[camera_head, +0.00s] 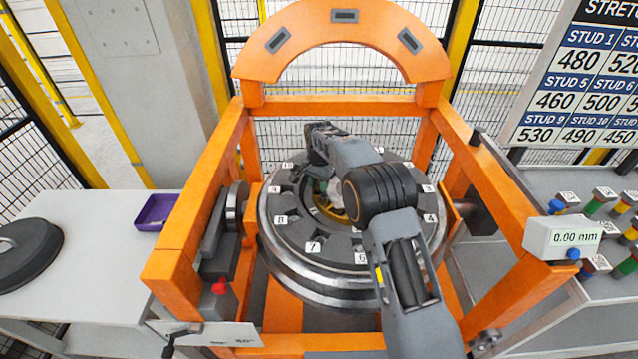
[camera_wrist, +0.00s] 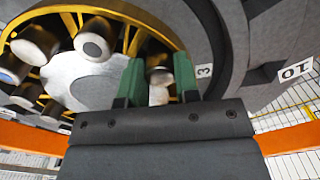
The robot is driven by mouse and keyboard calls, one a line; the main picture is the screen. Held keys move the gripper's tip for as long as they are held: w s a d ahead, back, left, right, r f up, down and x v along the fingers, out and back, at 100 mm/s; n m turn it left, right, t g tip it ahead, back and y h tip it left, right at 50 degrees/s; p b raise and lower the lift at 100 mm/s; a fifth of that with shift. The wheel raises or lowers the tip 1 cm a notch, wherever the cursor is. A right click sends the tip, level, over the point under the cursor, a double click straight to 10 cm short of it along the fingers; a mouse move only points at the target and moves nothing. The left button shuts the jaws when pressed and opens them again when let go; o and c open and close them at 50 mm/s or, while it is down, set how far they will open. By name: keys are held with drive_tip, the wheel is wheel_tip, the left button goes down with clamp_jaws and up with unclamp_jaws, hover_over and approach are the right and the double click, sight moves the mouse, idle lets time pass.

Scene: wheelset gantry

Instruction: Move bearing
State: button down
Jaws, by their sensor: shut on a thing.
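The bearing is a round yellow cage with several pale rollers around a grey centre. In the head view the bearing (camera_head: 327,212) shows partly at the middle of the numbered wheel (camera_head: 292,232), with my arm covering much of it. In the wrist view the bearing (camera_wrist: 138,42) fills the upper left, close to the jaws. My gripper (camera_wrist: 158,72) has two green fingers, one on each side of a piece of the bearing's edge, and is shut on it. In the head view my wrist hides most of the gripper. I cannot tell whether the bearing is lifted clear of the wheel.
An orange gantry frame (camera_head: 207,185) with an arch (camera_head: 343,40) surrounds the wheel. On the left, a white table (camera_head: 95,275) bears a dark disc (camera_head: 25,250) and a purple tray (camera_head: 157,212). On the right are a 0.00 mm readout (camera_head: 575,238), coloured studs and a board (camera_head: 580,80).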

drive_tip(key=shift+r, duration=0.15)
drive_tip(key=c, duration=0.8)
unclamp_jaws()
drive_tip(key=shift+c, duration=0.2)
wheel_tip(320, 180, up, 14)
drive_tip(key=shift+f, duration=0.2)
